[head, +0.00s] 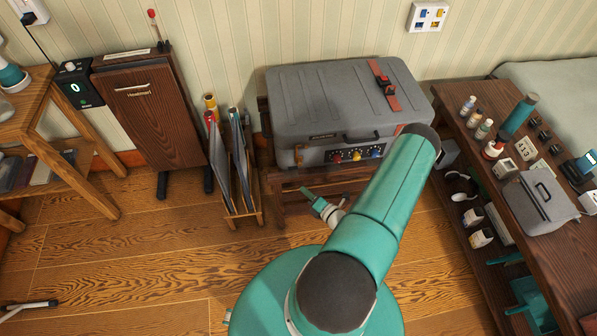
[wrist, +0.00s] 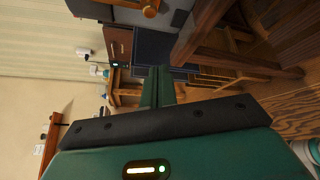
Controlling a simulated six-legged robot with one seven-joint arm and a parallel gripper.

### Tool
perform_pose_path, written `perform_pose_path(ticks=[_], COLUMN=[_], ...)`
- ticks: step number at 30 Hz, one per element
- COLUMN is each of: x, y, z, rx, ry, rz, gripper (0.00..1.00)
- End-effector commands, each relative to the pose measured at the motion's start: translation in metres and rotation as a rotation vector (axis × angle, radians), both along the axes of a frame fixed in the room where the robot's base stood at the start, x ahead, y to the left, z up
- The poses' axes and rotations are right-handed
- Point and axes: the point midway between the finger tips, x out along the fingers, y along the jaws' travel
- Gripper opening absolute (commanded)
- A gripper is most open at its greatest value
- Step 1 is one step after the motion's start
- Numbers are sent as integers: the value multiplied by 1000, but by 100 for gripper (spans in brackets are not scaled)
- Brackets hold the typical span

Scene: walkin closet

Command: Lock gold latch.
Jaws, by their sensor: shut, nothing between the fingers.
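A large grey case (head: 330,97) lies closed on a low wooden stand against the wall. Its front carries a handle and several small coloured parts. A round gold part (wrist: 150,8) shows at the top edge of the wrist view. My gripper (head: 322,206) is low in front of the stand, below the case front and apart from it. In the wrist view its fingers (wrist: 157,88) are together and empty.
A holder with folders (head: 240,175) stands left of the case, beside a dark wooden cabinet (head: 150,115). A wooden bench (head: 480,150) with bottles and a small grey case stands at the right. The wooden floor (head: 150,240) at the left is mostly clear.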

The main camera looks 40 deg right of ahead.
Motion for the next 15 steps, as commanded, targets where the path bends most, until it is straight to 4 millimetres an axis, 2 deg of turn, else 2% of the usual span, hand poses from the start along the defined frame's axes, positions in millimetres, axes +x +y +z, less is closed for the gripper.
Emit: perform_pose_path(ticks=[8,15], x=[10,51], y=[0,-2], z=[-1,-7], rx=[-2,-3], ry=[-1,-3], rz=[4,6], gripper=[0,0])
